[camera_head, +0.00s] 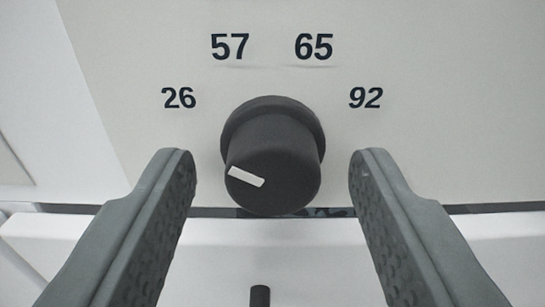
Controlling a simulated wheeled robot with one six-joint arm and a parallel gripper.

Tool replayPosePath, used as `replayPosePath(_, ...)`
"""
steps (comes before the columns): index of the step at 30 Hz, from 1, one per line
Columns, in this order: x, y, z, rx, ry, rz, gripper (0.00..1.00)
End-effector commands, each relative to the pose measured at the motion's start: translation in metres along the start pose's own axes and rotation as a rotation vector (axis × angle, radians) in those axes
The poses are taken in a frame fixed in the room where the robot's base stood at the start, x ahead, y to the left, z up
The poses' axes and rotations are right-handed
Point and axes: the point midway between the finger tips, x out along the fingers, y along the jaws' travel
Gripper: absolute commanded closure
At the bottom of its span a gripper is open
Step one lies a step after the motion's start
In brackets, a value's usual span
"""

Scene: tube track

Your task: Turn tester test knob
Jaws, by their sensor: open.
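The test knob (275,160) is a dark grey round knob on a light panel, in the middle of the head camera view. A white pointer mark (246,177) on its face lies toward the left and slightly upward from its middle. The numbers 26, 57, 65 and 92 are printed in an arc above and beside it. My gripper (272,158) is open, with one finger to the left of the knob and one to the right. Clear gaps show between both fingers and the knob; neither appears to touch it. Nothing is held.
The light panel (150,40) fills the upper view. Its lower edge lies just below the knob, with a dark gap beneath. A white surface (225,260) lies below, with a small dark post (260,296) at the bottom. A panel edge slants down at the left.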

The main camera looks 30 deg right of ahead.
Motion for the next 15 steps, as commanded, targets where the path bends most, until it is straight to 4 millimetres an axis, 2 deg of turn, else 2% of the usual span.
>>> replayPosePath(7, 0.0006, 0.0001, -0.0001, 0.000, 0.000, 0.000, 0.48)
replayPosePath(13, 0.0005, 0.0001, -0.0002, 0.000, 0.000, 0.000, 0.88)
replayPosePath(14, 0.0005, 0.0001, -0.0002, 0.000, 0.001, 0.000, 0.93)
replayPosePath(15, 0.0005, 0.0001, -0.0002, 0.000, 0.001, 0.000, 0.93)
